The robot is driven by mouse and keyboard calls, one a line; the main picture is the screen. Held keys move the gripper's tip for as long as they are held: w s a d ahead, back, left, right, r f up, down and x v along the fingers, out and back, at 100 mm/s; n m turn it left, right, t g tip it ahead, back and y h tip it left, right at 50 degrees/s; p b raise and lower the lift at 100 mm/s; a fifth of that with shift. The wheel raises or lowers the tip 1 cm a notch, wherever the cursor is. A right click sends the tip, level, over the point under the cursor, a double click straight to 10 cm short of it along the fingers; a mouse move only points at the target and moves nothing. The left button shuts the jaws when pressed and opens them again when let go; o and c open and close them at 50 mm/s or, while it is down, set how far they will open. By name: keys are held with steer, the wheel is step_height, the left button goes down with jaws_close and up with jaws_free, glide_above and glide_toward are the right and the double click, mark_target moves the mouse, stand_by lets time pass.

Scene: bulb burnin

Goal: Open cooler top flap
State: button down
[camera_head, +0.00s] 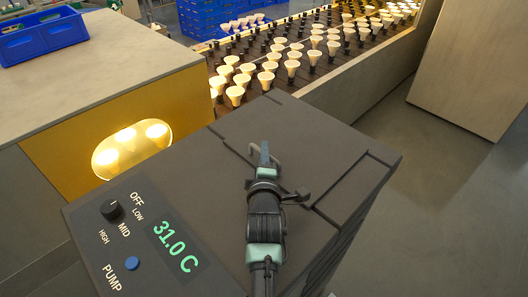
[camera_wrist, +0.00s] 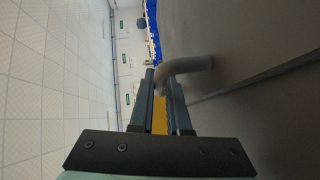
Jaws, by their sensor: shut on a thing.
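The cooler (camera_head: 330,130) is a dark grey box with a flat top, and seams on it outline the top flap (camera_head: 325,165). The flap looks flush with the top around it. My gripper (camera_head: 265,155) is over the flap, with its fingers shut on the grey bent flap handle (camera_head: 254,153). In the wrist view the handle (camera_wrist: 187,66) bends from the dark surface at right to my fingertips (camera_wrist: 160,76). My wrist and fingers hide part of the flap and the handle.
The cooler's front panel has a black knob (camera_head: 112,210), a blue pump button (camera_head: 132,263) and a green 31.0 C readout (camera_head: 175,248). A rack of bulbs (camera_head: 290,65) stands behind. A blue crate (camera_head: 42,38) sits on the left counter (camera_head: 90,75). Open floor (camera_head: 440,190) lies to the right.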

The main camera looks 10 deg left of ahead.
steer(key=r+p, duration=0.1)
steer(key=r+m+g+p, duration=0.1)
steer(key=r+p, duration=0.1)
steer(key=r+g+p, duration=0.1)
steer(key=r, duration=0.1)
steer(key=shift+w+d+m+p, duration=0.3)
steer(key=shift+w+d+m, duration=0.05)
steer(key=shift+w+m, duration=0.05)
steer(key=w+d+r+g+b, duration=0.1)
steer(key=w+d+r+b, duration=0.1)
steer(key=w+d+r, duration=0.2)
steer(key=w+d+r+m+g+b, duration=0.1)
steer(key=w+d+r+b, duration=0.2)
steer(key=w+r, duration=0.6)
steer(key=shift+d+r+m+y, duration=0.3)
steer(key=shift+d+r+y, duration=0.1)
steer(key=shift+d+r, duration=0.45)
steer(key=shift+g, duration=0.3)
steer(key=c, duration=1.2)
jaws_free()
steer(key=shift+o, duration=0.2)
steer(key=b+v, duration=0.4)
steer(key=v, duration=0.9)
steer(key=shift+b, duration=0.3)
